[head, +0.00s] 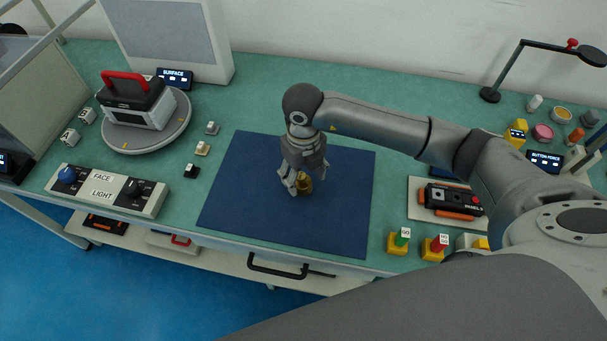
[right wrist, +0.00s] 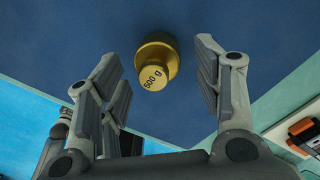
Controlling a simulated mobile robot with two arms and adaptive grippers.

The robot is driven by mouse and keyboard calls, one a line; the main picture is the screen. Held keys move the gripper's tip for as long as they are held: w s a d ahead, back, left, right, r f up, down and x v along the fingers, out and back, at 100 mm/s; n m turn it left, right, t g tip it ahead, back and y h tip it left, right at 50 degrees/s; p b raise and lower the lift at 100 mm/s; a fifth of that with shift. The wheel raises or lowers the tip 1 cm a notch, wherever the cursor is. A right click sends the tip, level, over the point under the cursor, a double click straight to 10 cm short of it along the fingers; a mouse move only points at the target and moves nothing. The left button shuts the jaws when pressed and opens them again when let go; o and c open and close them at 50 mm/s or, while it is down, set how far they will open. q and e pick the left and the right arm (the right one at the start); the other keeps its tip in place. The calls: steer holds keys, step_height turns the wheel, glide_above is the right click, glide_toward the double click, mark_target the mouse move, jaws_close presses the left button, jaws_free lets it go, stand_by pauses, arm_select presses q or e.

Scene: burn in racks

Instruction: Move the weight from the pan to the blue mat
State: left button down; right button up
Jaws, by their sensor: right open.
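The brass weight (head: 305,185), marked 500 g, is on the blue mat (head: 335,225), near its middle. It also shows in the right wrist view (right wrist: 157,58), between the two fingers and apart from both. My right gripper (head: 298,184) is open and points down at the weight, hiding part of it in the head view. Its fingers also show in the right wrist view (right wrist: 158,75). I cannot make out a pan for sure. My left gripper is not in view.
A grey round turntable (head: 118,146) carries a device with a red handle at the left. Small blocks (head: 202,149) lie left of the mat. A FACE LIGHT panel (head: 108,190) is at the front left. A panel device (head: 452,199) and coloured buttons (head: 398,241) are at the right.

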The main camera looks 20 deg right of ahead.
mark_target(303, 176)
step_height(303, 176, up, 11)
steer(key=b, duration=0.2)
steer(key=shift+r, duration=0.15)
